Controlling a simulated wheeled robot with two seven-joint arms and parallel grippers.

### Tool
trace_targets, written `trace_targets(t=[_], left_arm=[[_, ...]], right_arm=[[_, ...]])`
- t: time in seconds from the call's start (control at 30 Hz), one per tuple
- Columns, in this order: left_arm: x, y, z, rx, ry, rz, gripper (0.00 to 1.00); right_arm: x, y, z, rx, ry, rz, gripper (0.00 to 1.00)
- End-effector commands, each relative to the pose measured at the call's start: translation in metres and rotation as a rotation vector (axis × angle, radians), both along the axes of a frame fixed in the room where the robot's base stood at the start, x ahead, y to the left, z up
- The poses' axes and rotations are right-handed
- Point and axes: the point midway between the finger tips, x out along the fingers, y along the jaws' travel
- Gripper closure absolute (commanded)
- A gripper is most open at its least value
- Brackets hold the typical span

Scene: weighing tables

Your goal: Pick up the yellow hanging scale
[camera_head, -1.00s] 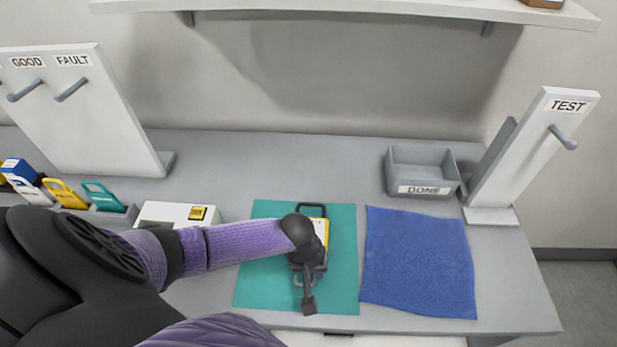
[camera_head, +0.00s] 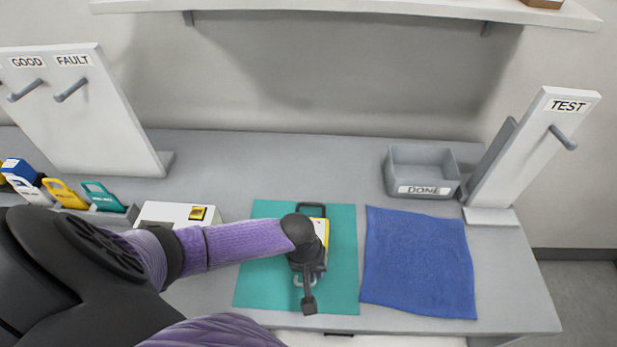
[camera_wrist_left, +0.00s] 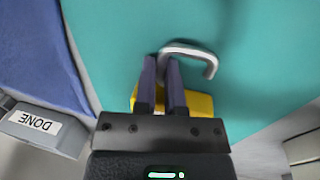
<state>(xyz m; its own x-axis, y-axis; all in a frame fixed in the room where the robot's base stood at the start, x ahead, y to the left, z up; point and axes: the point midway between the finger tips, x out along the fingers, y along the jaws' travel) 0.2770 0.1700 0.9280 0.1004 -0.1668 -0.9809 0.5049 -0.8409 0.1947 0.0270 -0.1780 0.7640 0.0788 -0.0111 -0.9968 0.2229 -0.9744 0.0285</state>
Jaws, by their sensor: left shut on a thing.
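The yellow hanging scale (camera_head: 322,230) is over the teal mat (camera_head: 343,270), with a dark loop handle at its far end and a grey hook at its near end. My left gripper (camera_head: 308,268) comes down over it and hides much of its body. In the left wrist view, the two dark fingers (camera_wrist_left: 163,75) are shut on the yellow scale (camera_wrist_left: 201,103), with its hook (camera_wrist_left: 192,49) just beyond the fingertips. I cannot tell whether the scale touches the mat. My right gripper is not in view.
A blue cloth (camera_head: 418,262) lies right of the mat. Behind it are the grey DONE bin (camera_head: 421,171) and the TEST stand (camera_head: 527,150). The GOOD and FAULT board (camera_head: 85,120), a white box (camera_head: 165,213) and several other scales (camera_head: 62,193) are at left.

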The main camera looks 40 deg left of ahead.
Motion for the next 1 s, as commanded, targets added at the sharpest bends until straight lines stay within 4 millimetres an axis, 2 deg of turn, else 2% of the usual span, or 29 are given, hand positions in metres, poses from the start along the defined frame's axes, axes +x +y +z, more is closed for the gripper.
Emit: trace_targets(t=[0.33,0.43,0.6,0.7,0.8,1.0], left_arm=[[0.001,0.0,0.003,0.0,-0.002,-0.001,1.0],[0.001,0.0,0.021,-0.001,-0.004,-0.002,1.0],[0.001,0.0,0.069,-0.001,-0.004,-0.001,1.0],[0.001,0.0,0.089,-0.001,-0.003,-0.002,1.0],[0.0,0.0,0.099,0.0,-0.002,-0.001,1.0],[0.0,0.0,0.101,0.0,-0.001,0.0,1.0]], right_arm=[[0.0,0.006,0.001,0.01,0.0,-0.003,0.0],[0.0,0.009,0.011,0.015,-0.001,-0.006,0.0],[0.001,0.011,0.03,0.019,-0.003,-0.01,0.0],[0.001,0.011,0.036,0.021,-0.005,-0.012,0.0],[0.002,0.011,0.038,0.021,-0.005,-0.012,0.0],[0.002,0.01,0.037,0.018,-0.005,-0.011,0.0]])
